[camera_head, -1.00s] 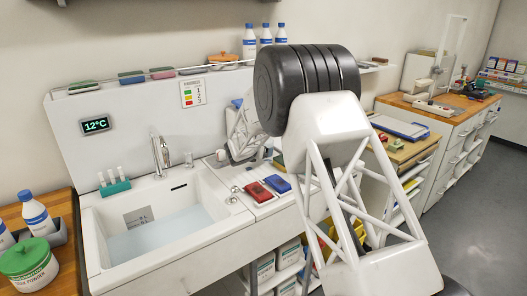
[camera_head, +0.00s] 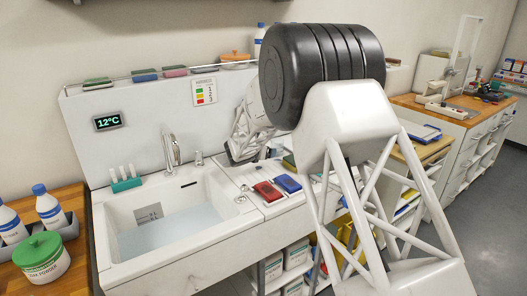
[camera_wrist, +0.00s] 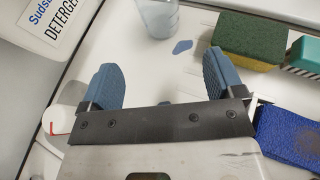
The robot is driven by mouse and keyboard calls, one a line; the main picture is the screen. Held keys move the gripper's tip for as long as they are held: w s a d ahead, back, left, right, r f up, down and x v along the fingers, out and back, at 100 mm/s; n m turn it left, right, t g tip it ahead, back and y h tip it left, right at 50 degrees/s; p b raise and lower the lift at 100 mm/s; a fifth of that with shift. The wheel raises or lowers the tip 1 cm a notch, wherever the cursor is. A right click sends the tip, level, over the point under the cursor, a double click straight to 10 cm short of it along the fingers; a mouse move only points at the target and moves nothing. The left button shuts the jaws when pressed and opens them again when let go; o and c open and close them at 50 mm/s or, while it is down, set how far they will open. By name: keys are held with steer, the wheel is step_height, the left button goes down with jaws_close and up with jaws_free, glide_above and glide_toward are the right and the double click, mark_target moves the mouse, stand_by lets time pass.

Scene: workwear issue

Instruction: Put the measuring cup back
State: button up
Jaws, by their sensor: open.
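A translucent bluish cup, apparently the measuring cup (camera_wrist: 158,17), stands on the white counter at the top of the wrist view, cut off by the frame edge. My gripper (camera_wrist: 160,66) is open with nothing between its two blue fingers. The cup is beyond the fingertips, roughly in line with the gap between them and apart from them. In the head view my arm hides most of the counter around the gripper, and I cannot make out the cup there.
In the wrist view a detergent container (camera_wrist: 45,22) is at upper left. A green-yellow sponge (camera_wrist: 248,42), a teal brush (camera_wrist: 304,54) and a blue cloth or sponge (camera_wrist: 290,135) are at right. A blue patch (camera_wrist: 182,46) marks the counter. The sink (camera_head: 120,248) holds water.

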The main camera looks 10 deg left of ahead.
steer(key=shift+d, duration=0.1)
stand_by(0.5)
steer(key=s+d+r+m+g+h, duration=0.1)
steer(key=s+d+r+m+g, duration=0.1)
steer(key=s+d+r+m, duration=0.45)
steer(key=s+d+r+m+g, duration=0.1)
steer(key=s+d+r, duration=0.25)
steer(key=d, duration=0.55)
steer(key=s+d+r+m+g+h, duration=0.1)
steer(key=s+d+r+m+g, duration=0.1)
steer(key=s+d+r+m, duration=0.35)
steer(key=s+d+r+m+g+y, duration=0.1)
steer(key=s+d+r+m+g, duration=0.15)
steer(key=s+d+m, duration=1.05)
steer(key=s+d+f+m+g+y, duration=0.1)
steer(key=s+d+f+m+y, duration=0.1)
steer(key=s, duration=1.6)
steer(key=s+d+f+m+g+y, duration=0.1)
steer(key=s+d+f+m+y, duration=0.1)
steer(key=s, duration=1.6)
steer(key=shift+d+m+y, duration=0.7)
steer(key=shift+d+m, duration=0.45)
steer(key=shift+m, duration=0.05)
